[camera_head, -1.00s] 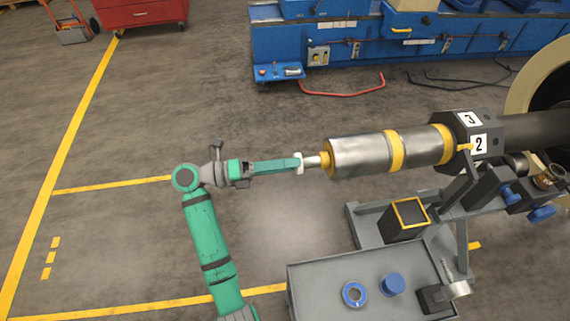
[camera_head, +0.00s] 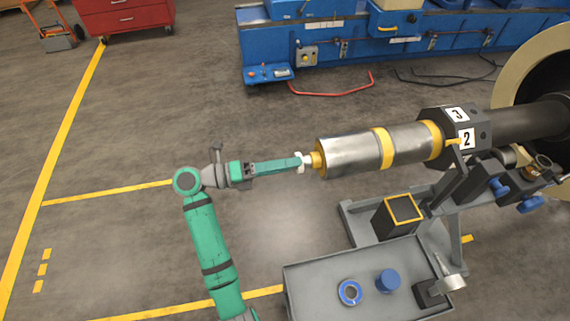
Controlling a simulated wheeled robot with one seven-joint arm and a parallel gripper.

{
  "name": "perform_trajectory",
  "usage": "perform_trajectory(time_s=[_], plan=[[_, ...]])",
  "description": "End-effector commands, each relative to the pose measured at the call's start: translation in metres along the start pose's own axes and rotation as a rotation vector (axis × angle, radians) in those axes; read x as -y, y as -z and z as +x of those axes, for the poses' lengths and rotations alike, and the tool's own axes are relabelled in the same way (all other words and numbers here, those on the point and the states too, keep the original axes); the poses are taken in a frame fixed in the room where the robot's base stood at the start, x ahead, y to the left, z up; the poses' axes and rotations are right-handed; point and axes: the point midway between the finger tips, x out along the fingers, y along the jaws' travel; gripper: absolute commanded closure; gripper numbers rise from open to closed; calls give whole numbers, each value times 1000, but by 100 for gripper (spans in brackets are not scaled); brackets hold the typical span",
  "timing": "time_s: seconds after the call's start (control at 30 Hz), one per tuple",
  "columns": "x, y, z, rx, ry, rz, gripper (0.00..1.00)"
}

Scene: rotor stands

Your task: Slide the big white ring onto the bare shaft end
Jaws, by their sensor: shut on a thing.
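The white ring (camera_head: 301,168) is at the tips of my gripper (camera_head: 296,163), which is shut on it. The ring stands upright, in line with the shaft. The shaft (camera_head: 355,156) is a thick silver roller with yellow bands, running right to a dark hub marked 2 and 3. The ring is at the shaft's left end, close to its small yellow collar (camera_head: 318,161). Only a very short stretch of the thin bare end shows between ring and collar. The fingers and ring hide the tip, so I cannot see exactly how far the ring is around it.
Below right, a grey cart (camera_head: 315,288) holds a blue ring (camera_head: 350,292), a blue cap (camera_head: 388,281) and a small metal fixture. A dark yellow-edged box (camera_head: 403,210) sits on the stand under the shaft. The floor left of my arm is open.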

Motion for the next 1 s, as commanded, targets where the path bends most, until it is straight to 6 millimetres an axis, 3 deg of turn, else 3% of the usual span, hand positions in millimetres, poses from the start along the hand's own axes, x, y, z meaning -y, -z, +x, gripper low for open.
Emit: perform_trajectory(time_s=[1.0], plan=[[0, 0, 13, 0, 0, 0, 77]])
